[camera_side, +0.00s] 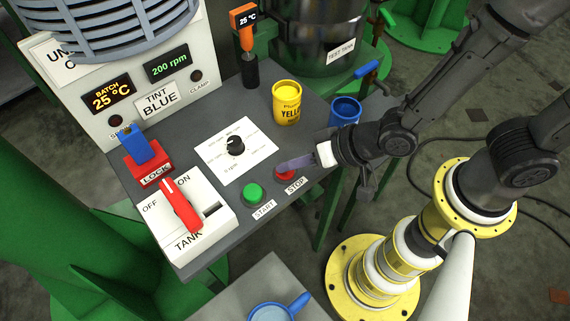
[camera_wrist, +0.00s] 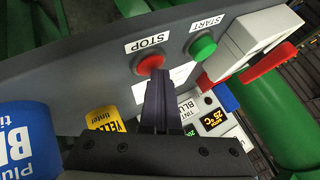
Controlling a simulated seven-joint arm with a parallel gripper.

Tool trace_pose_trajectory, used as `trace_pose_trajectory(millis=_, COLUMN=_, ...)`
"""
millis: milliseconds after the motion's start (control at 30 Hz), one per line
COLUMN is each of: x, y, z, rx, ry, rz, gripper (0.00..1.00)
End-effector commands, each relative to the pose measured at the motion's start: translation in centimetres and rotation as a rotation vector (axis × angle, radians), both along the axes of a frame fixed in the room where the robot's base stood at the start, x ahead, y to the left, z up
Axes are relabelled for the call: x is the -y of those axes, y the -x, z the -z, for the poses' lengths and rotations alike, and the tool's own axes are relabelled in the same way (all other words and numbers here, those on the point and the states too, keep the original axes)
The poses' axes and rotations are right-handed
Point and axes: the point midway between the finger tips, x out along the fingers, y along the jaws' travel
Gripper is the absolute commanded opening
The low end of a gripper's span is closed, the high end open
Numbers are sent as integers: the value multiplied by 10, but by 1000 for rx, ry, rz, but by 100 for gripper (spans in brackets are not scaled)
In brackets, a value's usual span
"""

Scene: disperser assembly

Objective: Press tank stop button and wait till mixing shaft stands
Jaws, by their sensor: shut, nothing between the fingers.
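The red STOP button (camera_side: 285,173) sits on the grey panel, right of the green START button (camera_side: 253,193), each with a white label. My gripper (camera_side: 284,167) is shut and empty, its fingertips at the red button in the side view. In the wrist view the fingertips (camera_wrist: 158,72) lie just beside the red button (camera_wrist: 149,64). I cannot tell whether they touch it or whether it is pressed. The display (camera_side: 168,64) reads 200 rpm. The tank switch (camera_side: 182,205) has a red lever. The mixing shaft cannot be made out.
A yellow tinter can (camera_side: 287,103) and a blue can (camera_side: 345,112) stand behind my gripper. A speed dial (camera_side: 235,147) on a white plate is left of the buttons. A red-and-blue lock (camera_side: 147,161) is at the left. A blue mug (camera_side: 277,309) stands in front.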

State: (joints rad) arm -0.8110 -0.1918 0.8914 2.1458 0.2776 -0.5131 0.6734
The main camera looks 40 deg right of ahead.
Motion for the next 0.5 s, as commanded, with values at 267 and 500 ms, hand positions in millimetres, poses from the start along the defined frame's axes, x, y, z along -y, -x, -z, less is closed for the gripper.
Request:
trace_pose_trajectory(millis=267, x=1, y=1, z=2, rx=-5, ry=5, rz=-1, gripper=0)
trace_pose_trajectory(millis=500, x=1, y=1, z=-3, rx=-5, ry=4, rz=1, gripper=0)
